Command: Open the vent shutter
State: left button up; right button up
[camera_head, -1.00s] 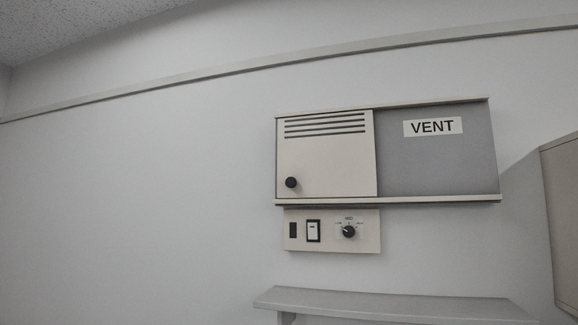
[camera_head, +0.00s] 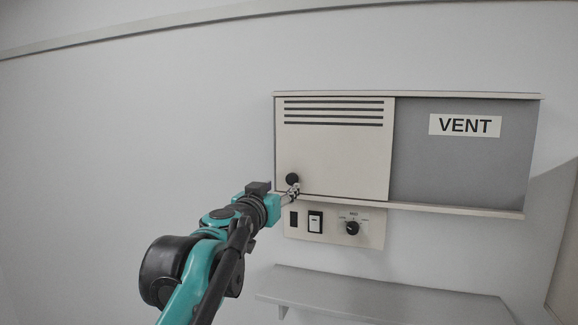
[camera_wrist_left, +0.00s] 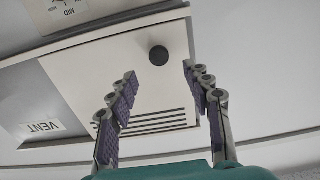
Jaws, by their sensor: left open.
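The vent shutter (camera_head: 335,150) is a cream sliding panel with dark slots along its top. It covers the left part of the vent frame, beside a grey panel (camera_head: 455,170) with a VENT label. Its round black knob (camera_head: 292,179) sits at the lower left. My left gripper (camera_head: 294,192) is just below and in front of the knob in the head view. In the left wrist view, the gripper (camera_wrist_left: 160,80) is open, and the knob (camera_wrist_left: 158,56) shows between and beyond its fingertips. I cannot tell whether the fingers touch it. My right gripper is not in view.
A control plate (camera_head: 335,227) with a switch and a dial (camera_head: 352,228) is mounted just under the vent. A grey shelf (camera_head: 380,295) juts out below. The wall left of the vent is clear.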

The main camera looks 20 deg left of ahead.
aim_at(291, 180)
pick_arm(q)
jog(key=w+p, duration=0.1)
jog(key=w, duration=0.6)
jog(key=shift+w+d+p, duration=0.15)
jog(key=shift+w+p, duration=0.05)
jog(key=shift+p, duration=0.1)
jog(key=shift+s, duration=0.2)
jog(key=shift+c, duration=0.3)
grip_shut()
